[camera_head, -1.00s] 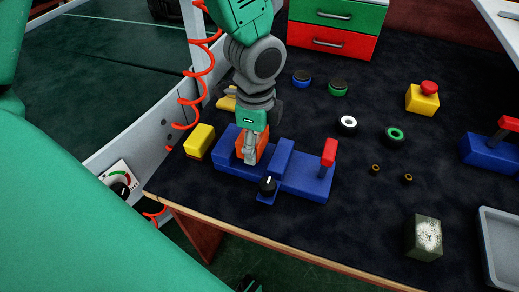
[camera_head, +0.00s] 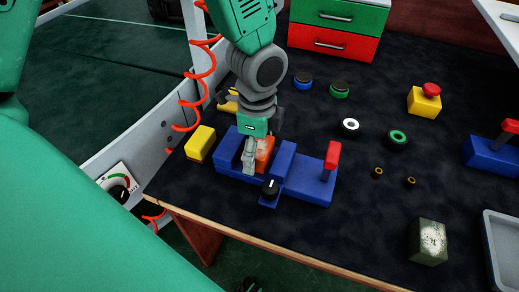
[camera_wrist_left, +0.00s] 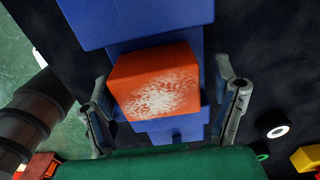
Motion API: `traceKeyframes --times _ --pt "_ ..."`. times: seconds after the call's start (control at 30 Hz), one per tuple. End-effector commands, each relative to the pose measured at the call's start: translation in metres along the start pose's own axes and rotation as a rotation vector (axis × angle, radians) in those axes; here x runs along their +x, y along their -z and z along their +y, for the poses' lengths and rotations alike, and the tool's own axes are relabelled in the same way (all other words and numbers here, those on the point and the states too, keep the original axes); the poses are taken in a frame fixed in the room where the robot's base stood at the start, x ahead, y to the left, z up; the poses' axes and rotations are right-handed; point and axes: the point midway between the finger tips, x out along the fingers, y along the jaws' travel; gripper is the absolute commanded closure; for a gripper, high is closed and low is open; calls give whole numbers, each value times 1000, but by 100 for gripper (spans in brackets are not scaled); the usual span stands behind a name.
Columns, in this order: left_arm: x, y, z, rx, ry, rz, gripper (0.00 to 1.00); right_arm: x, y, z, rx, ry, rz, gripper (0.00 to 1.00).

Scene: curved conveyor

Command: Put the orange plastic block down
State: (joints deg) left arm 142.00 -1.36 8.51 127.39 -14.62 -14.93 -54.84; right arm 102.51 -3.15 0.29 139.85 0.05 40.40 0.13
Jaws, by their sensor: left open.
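The orange block (camera_head: 265,148), with a worn white patch on its face, sits in the blue fixture (camera_head: 318,180) near the table's front left edge. The fixture has a red-handled lever (camera_head: 332,156) and a black knob (camera_head: 270,188). My left gripper (camera_head: 258,152) points down at the block and is open. In the left wrist view the orange block (camera_wrist_left: 155,85) lies between the spread fingers of the left gripper (camera_wrist_left: 167,105), with a gap on each side. The block's underside is hidden. My right gripper is in neither view.
A yellow block (camera_head: 200,143) stands just left of the fixture. A red-and-green drawer unit (camera_head: 332,43) is behind. Rings, a yellow button box (camera_head: 424,100), a worn dark block (camera_head: 427,241) and a grey tray (camera_head: 490,255) are to the right.

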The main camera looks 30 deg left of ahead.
Motion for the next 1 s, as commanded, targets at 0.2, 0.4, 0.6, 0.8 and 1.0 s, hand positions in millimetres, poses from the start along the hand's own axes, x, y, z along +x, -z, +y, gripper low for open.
traceKeyframes --times 0.2,0.4,0.6,0.8,1.0 --pt "-51 2 -1 -1 7 2 19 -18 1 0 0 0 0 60" --pt "-89 1 -1 -1 4 3 19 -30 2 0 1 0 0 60" --pt "-108 0 -1 -1 2 2 19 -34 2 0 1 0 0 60" --pt "-112 0 -1 0 1 0 19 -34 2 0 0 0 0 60" --pt "-111 1 -1 0 2 -1 19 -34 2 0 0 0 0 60"
